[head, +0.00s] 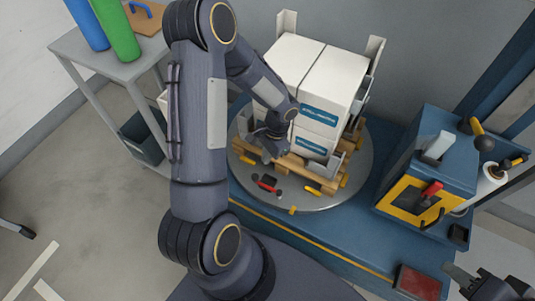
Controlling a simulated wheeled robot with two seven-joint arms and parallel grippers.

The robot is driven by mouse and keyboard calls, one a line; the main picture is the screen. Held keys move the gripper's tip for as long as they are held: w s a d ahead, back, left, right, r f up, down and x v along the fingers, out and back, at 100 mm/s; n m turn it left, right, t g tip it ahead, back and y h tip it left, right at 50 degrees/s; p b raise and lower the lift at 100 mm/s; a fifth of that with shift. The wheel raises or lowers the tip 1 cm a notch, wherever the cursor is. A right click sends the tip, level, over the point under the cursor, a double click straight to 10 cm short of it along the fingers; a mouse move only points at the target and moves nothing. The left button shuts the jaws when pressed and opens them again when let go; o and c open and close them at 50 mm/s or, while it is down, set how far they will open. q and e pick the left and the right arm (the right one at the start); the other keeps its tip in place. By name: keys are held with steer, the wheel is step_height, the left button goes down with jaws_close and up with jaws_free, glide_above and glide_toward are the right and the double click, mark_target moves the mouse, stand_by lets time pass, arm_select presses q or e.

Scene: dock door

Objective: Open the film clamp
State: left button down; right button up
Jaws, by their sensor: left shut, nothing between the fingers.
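A small black piece with a red handle (267,184) lies on the round grey turntable (315,201), in front of the wooden pallet. It looks like the film clamp, but I cannot tell whether it is open or shut. My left gripper (268,151) is shut and empty. It is beside the near left side of the boxes, above and behind the red-handled piece and apart from it. My own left arm hides part of the boxes and table. My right gripper (474,282) is at the bottom right corner, partly cut off, and its finger gap is unclear.
White boxes (330,85) stand on the pallet (298,168) between upright metal corner pieces. A blue machine (446,153) with a yellow-framed panel and red lever stands right, beside a white roll (492,184). A grey side table (122,68) holds blue and green rolls.

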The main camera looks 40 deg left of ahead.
arm_select(q)
steer(key=b+x, duration=0.1)
steer(key=x, duration=0.5)
steer(key=shift+s+f, duration=0.1)
steer(key=shift+f, duration=0.05)
